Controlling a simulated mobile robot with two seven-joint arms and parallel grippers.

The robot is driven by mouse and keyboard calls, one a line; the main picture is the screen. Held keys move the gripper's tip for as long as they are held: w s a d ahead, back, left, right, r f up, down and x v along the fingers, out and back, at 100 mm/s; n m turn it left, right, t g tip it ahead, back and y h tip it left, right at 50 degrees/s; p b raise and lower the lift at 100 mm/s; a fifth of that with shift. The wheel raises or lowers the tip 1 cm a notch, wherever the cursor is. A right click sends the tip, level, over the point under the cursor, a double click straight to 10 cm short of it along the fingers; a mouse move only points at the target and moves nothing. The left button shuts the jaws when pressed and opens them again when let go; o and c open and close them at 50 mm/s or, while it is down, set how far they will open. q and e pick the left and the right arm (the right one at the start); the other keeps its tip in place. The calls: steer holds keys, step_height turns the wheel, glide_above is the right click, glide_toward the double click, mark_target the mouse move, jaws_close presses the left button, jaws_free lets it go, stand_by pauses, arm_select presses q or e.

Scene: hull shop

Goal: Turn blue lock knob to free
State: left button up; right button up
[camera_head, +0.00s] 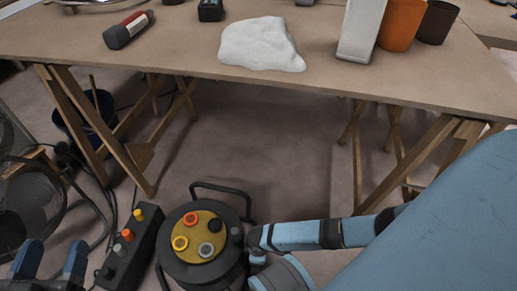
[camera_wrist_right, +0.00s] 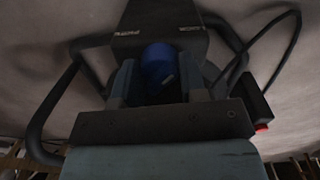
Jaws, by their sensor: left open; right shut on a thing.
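The blue lock knob (camera_wrist_right: 158,62) shows in the right wrist view, against a dark housing with two small white labels too small to read surely. My right gripper (camera_wrist_right: 159,82) is shut on it, one finger on each side. The knob's pointing direction is unclear. In the head view the black cable reel (camera_head: 174,268) stands on the floor, with colored round sockets on its top. My right gripper (camera_head: 257,242) is at its right side, and the knob is hidden there. My left gripper (camera_head: 50,263) is open and empty at the lower left.
A fan (camera_head: 25,205) and loose cables are further left. Behind stands a trestle table (camera_head: 190,62) bearing a white lump (camera_head: 260,44), a red-and-black cylinder (camera_head: 128,30) and pots. The floor under it is mostly clear.

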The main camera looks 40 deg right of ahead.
steer(key=n+p, duration=0.2)
steer(key=n, duration=0.1)
steer(key=shift+r, duration=0.15)
steer(key=n+p, duration=0.1)
steer(key=n, duration=0.5)
arm_select(q)
steer(key=shift+s+d+f+n+g+y+p, duration=0.15)
steer(key=shift+s+d+f+n+g+p, duration=0.15)
steer(key=shift+s+n+g, duration=0.35)
steer(key=shift+s+d+f+n+g+y+p, duration=0.2)
steer(key=shift+s+d+n, duration=0.25)
steer(key=shift+n, duration=0.4)
arm_select(e)
steer(key=shift+n, duration=0.8)
arm_select(q)
steer(key=shift+r, duration=0.1)
arm_select(e)
steer(key=shift+f, duration=0.2)
steer(key=o, duration=0.9)
arm_select(q)
step_height(320, 180, up, 10)
steer(key=n+t+p, duration=0.1)
steer(key=t+p, duration=0.3)
steer(key=p, duration=0.3)
steer(key=shift+s+a+f, duration=0.2)
steer(key=shift+s+a, duration=0.1)
steer(key=shift+a, duration=0.05)
arm_select(e)
step_height(320, 180, up, 14)
steer(key=shift+f, duration=0.1)
